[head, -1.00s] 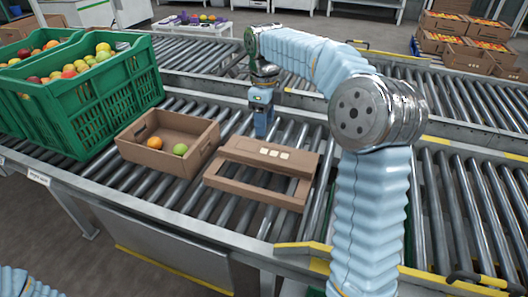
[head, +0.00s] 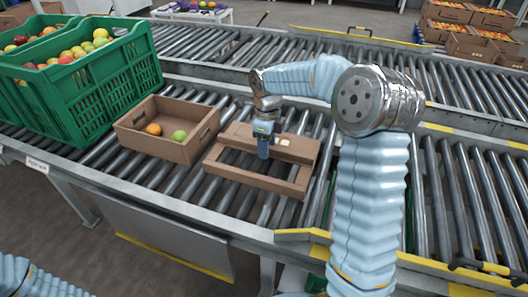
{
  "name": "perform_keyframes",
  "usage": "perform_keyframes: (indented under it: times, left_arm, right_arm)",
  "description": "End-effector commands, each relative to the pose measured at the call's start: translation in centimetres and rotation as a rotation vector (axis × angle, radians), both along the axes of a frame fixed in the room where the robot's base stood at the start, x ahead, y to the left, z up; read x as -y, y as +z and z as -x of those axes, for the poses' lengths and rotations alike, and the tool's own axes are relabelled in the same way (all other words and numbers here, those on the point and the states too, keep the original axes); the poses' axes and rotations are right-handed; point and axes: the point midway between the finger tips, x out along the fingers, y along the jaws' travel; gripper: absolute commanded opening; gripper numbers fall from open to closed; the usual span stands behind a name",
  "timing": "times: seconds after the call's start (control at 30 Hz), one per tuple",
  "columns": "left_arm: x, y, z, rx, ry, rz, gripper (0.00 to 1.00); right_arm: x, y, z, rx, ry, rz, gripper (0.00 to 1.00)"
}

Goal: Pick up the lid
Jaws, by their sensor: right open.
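The lid (head: 250,177) is a brown cardboard frame with an open window, lying flat on the roller conveyor beside an open box. Pale labels show on its far bar. My right gripper (head: 263,156) points down over the lid, in front of part of its far bar and window. Its jaws are open and it holds nothing that I can see. Whether the fingertips touch the lid cannot be told. Only a sleeve of my left arm shows at the lower left; its gripper is out of view.
Bare rollers (head: 465,195) lie to the right. Stacked cartons (head: 468,43) stand at the back right.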

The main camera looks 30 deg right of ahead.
Motion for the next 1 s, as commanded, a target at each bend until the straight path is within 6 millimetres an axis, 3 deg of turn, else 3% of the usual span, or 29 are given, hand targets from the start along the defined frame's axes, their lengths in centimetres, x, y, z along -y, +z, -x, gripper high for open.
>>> perform_keyframes:
  times: [0.17, 0.5, 0.83, 1.0]
  left_arm:
    - [0.0, 0.0, 0.0, 0.000, 0.000, 0.000, 0.66]
    - [0.0, 0.0, 0.0, 0.000, 0.000, 0.000, 0.66]
    - [0.0, 0.0, 0.0, 0.000, 0.000, 0.000, 0.66]
    - [0.0, 0.2, 0.0, 0.001, -0.001, 0.001, 0.66]
  right_arm:
    - [0.0, 0.0, 0.0, 0.000, 0.000, 0.000, 0.50]
    - [0.0, 0.0, 0.0, -0.001, 0.000, 0.001, 0.00]
    - [0.0, 0.3, 0.0, 0.000, 0.000, 0.000, 0.00]
    - [0.0, 1.7, -0.1, 0.002, 0.000, 0.001, 0.00]
